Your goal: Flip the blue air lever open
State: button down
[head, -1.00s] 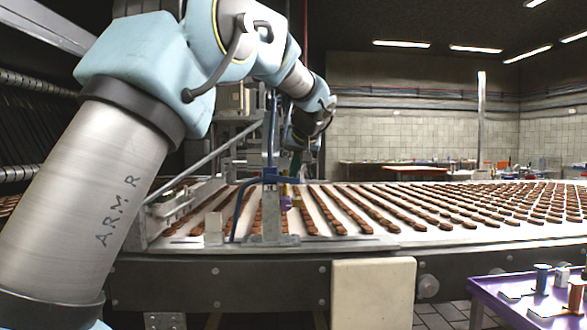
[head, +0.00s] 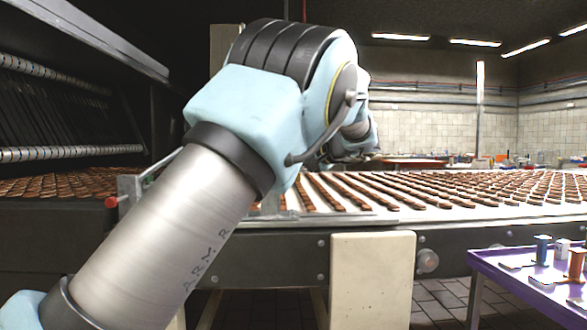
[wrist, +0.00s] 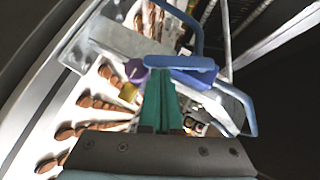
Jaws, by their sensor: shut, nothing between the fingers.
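The blue air lever (wrist: 180,62) shows in the wrist view as a short blue bar lying across the picture just beyond my fingertips. A darker blue body (wrist: 198,80) sits below it to the right. My gripper (wrist: 161,75) has green fingers, pressed together with nothing between them. The fingertips overlap the bar's lower edge in the picture; I cannot tell whether they touch it. In the head view my arm hides the lever, and my gripper cannot be made out.
A blue hose (wrist: 246,112) curves on the right. Rows of brown biscuits lie on the white conveyor belt (head: 322,193). A purple table (head: 500,262) stands at right.

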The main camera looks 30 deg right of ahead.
jog(key=a+f+m+t+b, duration=0.1)
jog(key=b, duration=0.1)
jog(key=w+a+f+m+t+y+b, duration=0.1)
jog(key=b, duration=0.1)
jog(key=shift+f+t+b, duration=0.15)
jog(key=shift+t+b, duration=0.15)
jog(key=shift+a, duration=0.15)
dwell(0.6)
